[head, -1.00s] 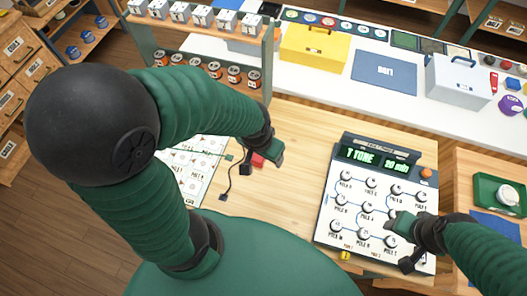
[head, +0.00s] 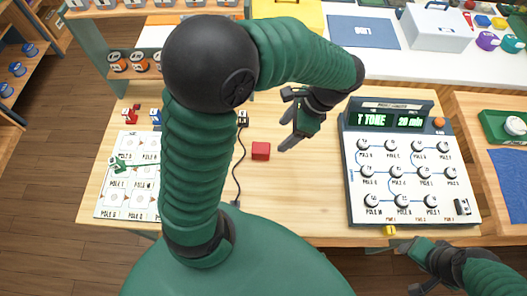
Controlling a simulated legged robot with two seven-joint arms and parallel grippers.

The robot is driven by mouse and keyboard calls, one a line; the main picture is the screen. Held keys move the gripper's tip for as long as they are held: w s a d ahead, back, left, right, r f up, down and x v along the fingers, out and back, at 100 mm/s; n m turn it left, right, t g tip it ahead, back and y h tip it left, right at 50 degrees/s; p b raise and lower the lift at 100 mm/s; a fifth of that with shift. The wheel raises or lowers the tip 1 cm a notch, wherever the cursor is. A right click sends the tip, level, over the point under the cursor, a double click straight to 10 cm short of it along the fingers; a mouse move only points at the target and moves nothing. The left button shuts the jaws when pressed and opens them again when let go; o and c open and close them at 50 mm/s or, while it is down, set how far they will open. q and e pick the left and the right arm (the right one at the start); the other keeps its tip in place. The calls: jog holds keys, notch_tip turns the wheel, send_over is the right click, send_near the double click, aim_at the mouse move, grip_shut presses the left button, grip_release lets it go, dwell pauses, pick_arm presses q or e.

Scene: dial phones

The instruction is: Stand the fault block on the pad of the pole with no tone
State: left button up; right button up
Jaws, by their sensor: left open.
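A red block (head: 261,151), which looks like the fault block, sits on the wooden table. My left gripper (head: 297,137) is open and empty, just right of the block and apart from it. The white board of pole pads (head: 128,215) lies at the left, partly hidden behind my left arm. The white tester panel (head: 356,205) stands at the right, with labelled round pole knobs; its display (head: 390,120) reads "T TONE 20 min". My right gripper (head: 402,246) is below the panel's front edge, its jaw gap unclear.
A green clip (head: 117,166) lies on the pad board. A black plug (head: 242,118) and a dark cord lie left of the red block. Red and blue pieces (head: 155,116) stand behind the board. A green tray (head: 497,128) is at the far right.

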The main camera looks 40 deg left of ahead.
pick_arm(q)
send_near(264, 148)
jog(key=d+f, duration=0.2)
jog(key=a+f, duration=0.1)
jog(key=s+a+f+b, duration=0.1)
jog(key=a+f, duration=0.1)
jog(key=s+a+f, duration=0.1)
jog(key=a+f, duration=0.1)
jog(key=shift+b, duration=0.35)
jog(key=x, duration=0.3)
jog(key=shift+w+d+b, duration=0.1)
jog(key=shift+b, duration=0.25)
jog(key=shift+d+f, duration=0.2)
jog(key=shift+f, duration=0.1)
jog(key=shift+d+r, duration=0.1)
jog(key=shift+d, duration=0.2)
jog(key=shift+a, duration=0.55)
jog(key=c, duration=1.2)
jog(key=shift+d, duration=0.15)
grip_shut()
jog(key=shift+d, duration=0.15)
pick_arm(e)
jog(key=f, duration=0.2)
jog(key=shift+d+f, duration=0.25)
jog(key=shift+f, duration=0.15)
